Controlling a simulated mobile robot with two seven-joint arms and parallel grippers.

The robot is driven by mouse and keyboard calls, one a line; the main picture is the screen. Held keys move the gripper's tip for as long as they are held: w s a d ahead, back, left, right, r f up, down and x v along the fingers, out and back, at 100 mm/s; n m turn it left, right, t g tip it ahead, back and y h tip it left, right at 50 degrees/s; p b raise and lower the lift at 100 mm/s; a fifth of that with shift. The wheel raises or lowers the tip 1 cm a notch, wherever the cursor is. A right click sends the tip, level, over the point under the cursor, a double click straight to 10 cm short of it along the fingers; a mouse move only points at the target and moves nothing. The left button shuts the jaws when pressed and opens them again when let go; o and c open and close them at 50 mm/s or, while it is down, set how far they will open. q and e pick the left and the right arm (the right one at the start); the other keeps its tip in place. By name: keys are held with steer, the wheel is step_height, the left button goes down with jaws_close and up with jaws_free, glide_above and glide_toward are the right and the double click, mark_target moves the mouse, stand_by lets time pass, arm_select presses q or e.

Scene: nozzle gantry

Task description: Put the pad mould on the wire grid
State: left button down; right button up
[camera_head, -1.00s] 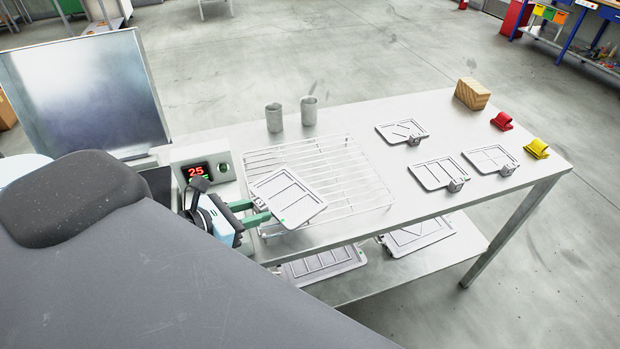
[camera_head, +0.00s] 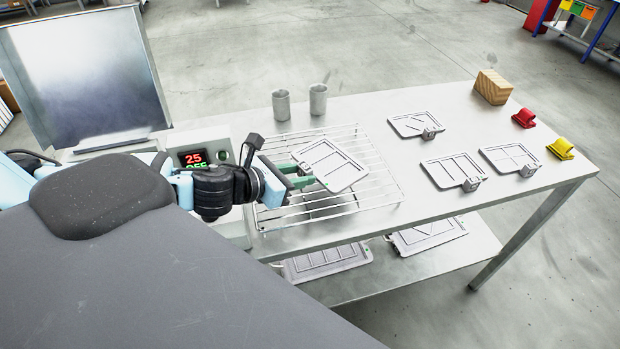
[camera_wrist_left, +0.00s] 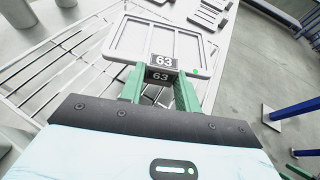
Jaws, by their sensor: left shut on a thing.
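The pad mould (camera_head: 333,166) is a light grey rectangular frame with slots. My left gripper (camera_head: 298,178) is shut on its near end and holds it, tilted in the picture, over the wire grid (camera_head: 378,196). The grid is a silver rack on the steel table. In the left wrist view the green fingers (camera_wrist_left: 160,90) pinch the block marked 63 on the mould (camera_wrist_left: 188,50), with the grid's wires (camera_wrist_left: 55,75) to the left. I cannot tell whether the mould touches the grid. My right gripper is not in view.
Several similar moulds (camera_head: 455,168) lie on the table's right part, near a wooden block (camera_head: 492,87) and red (camera_head: 523,118) and yellow (camera_head: 561,148) clips. Two metal cups (camera_head: 318,99) stand behind the grid. A box with a red display (camera_head: 194,158) stands left. More moulds (camera_head: 325,261) lie on the lower shelf.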

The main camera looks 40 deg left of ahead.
mark_target(308, 187)
arm_select(q)
steer(key=shift+w+d, duration=0.15)
steer(key=shift+w, duration=0.5)
steer(key=shift+w+d, duration=0.15)
steer(key=shift+w, duration=0.45)
steer(key=shift+w, duration=0.1)
steer(key=shift+w, duration=0.15)
step_height(308, 187, down, 4)
steer(key=shift+w+d+r, duration=0.1)
steer(key=shift+r, duration=0.1)
steer(key=shift+f, duration=0.25)
steer(key=c, duration=1)
jaws_free()
